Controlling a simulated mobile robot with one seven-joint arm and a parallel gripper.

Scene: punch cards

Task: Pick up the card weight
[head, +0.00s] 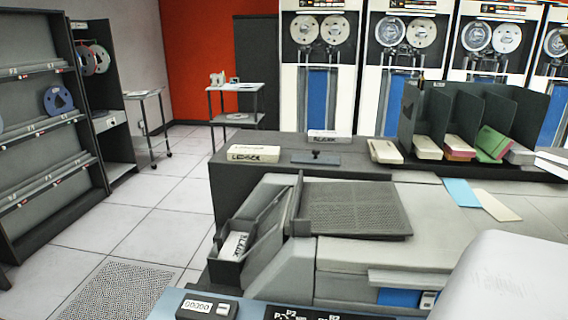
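A small dark blue-grey plate with a short knob on top (316,157) lies flat on the dark counter top (285,146), behind the card machine. It looks like the card weight. It stands clear, between a white box marked "LEDGER" (253,153) on its left and a pale card stack (385,151) on its right. A second labelled white box (329,136) is just behind it. My gripper is not in view, so I cannot see its position or whether it holds anything.
The grey card machine (400,220) with a ribbed dark cover (352,208) fills the middle front. A dark hopper (228,268) holding labelled cards juts out on its left. A dark divided rack (471,108) with card stacks stands right. Tiled floor (140,225) is open at left.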

